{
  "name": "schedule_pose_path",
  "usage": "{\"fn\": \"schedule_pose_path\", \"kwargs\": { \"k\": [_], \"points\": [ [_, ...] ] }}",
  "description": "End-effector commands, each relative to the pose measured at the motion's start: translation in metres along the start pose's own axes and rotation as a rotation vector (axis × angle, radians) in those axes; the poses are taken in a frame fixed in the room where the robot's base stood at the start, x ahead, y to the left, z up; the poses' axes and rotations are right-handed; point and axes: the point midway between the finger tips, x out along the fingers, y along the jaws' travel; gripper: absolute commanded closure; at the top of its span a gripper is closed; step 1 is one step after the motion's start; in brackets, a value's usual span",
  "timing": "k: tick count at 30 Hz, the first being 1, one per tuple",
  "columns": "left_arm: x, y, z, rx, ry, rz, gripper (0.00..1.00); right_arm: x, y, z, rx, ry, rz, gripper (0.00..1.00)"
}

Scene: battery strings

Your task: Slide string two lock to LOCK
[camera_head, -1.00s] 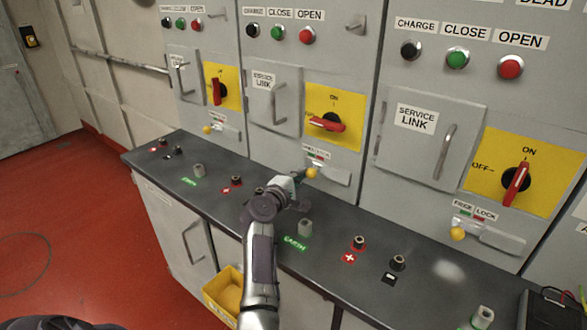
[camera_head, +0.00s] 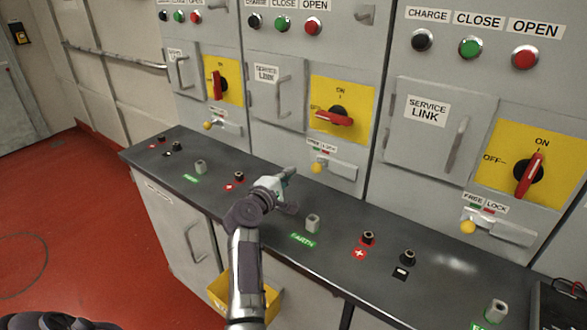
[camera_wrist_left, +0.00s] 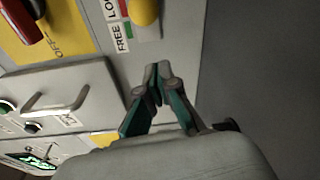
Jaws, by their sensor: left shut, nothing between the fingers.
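The string two lock is the yellow knob (camera_head: 318,167) on a small metal slide on the middle cabinet, under its FREE/LOCK label (camera_head: 321,148). The knob sits beneath the label, a little farther right than the neighbouring knobs sit under theirs; its exact stop is unclear. In the left wrist view the knob (camera_wrist_left: 145,12) is at the top edge, beside the red and green label strip (camera_wrist_left: 124,20). My left gripper (camera_head: 291,171) is shut and empty, left of the knob and apart from it. Its closed fingertips (camera_wrist_left: 157,70) show in the wrist view. My right gripper is out of view.
A dark bench top (camera_head: 335,225) runs below the panels, with an earth post (camera_head: 313,222) and terminals (camera_head: 368,238) standing on it. A red rotary switch (camera_head: 334,117) projects above the lock. A yellow bin (camera_head: 272,302) hangs at the bench front.

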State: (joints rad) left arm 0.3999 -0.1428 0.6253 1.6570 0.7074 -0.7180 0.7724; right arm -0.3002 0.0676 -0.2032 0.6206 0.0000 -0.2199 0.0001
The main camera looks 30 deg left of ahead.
Motion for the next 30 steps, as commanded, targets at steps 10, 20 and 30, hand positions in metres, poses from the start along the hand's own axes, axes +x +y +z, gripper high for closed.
{"fn": "schedule_pose_path", "kwargs": {
  "k": [10, 20, 30],
  "points": [
    [-0.047, -0.001, -0.001, 0.000, 0.002, -0.001, 1.00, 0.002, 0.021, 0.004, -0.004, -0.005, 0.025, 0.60],
    [-0.050, 0.000, -0.001, 0.001, 0.002, -0.001, 1.00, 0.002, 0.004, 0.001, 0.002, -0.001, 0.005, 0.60],
    [-0.050, 0.000, -0.001, 0.001, 0.002, 0.000, 1.00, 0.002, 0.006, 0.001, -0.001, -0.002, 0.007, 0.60]
  ]
}}
